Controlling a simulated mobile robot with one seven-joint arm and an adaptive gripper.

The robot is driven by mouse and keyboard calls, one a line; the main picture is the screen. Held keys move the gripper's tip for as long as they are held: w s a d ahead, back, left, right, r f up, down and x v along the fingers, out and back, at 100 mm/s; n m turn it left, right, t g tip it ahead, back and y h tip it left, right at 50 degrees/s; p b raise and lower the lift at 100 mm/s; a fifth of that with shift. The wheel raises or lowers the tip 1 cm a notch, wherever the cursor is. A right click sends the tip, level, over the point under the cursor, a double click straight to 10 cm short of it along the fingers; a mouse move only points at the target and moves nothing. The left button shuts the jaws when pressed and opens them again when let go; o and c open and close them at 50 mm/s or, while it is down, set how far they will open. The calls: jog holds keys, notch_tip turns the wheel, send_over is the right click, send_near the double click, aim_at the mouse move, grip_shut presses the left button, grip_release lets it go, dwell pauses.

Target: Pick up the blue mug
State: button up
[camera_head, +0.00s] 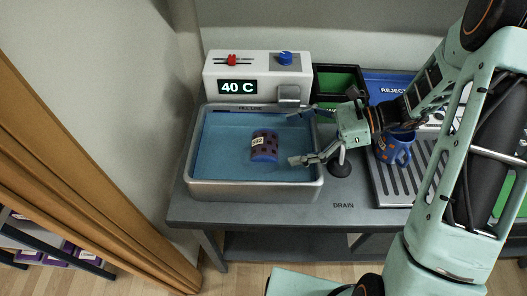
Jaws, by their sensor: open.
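A blue mug with orange spots (397,152) stands on the drain rack at the right, with its handle towards the front and its top partly hidden by my arm. A purple-blue mug with dark red spots and a pale label (264,147) is in the water basin (255,191). My gripper (291,138) is open and empty over the right side of the basin. Its fingers point left, towards the purple-blue mug, and are apart from it. The blue mug on the rack is to the right of my gripper, behind its wrist.
A white control box (258,78) reading "40 C" stands behind the basin. A black bin with a green inside (340,80) and a blue reject area (388,84) are at the back right. The grooved rack (405,186) is right of the table's "DRAIN" marking. A dark knob stands between basin and rack.

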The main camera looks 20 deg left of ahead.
aim_at(269, 143)
jog(key=shift+w+f+p+x, duration=0.1)
jog(key=shift+w+p+x, duration=0.05)
jog(key=shift+x, duration=0.9)
jog(key=shift+w+f+p+x, duration=0.1)
jog(key=shift+f+x, duration=0.05)
jog(key=shift+x, duration=0.9)
jog(key=shift+w+f+p+x, duration=0.1)
jog(key=shift+w+p+x, duration=0.05)
jog(key=shift+x, duration=0.85)
jog(key=shift+c, duration=0.4)
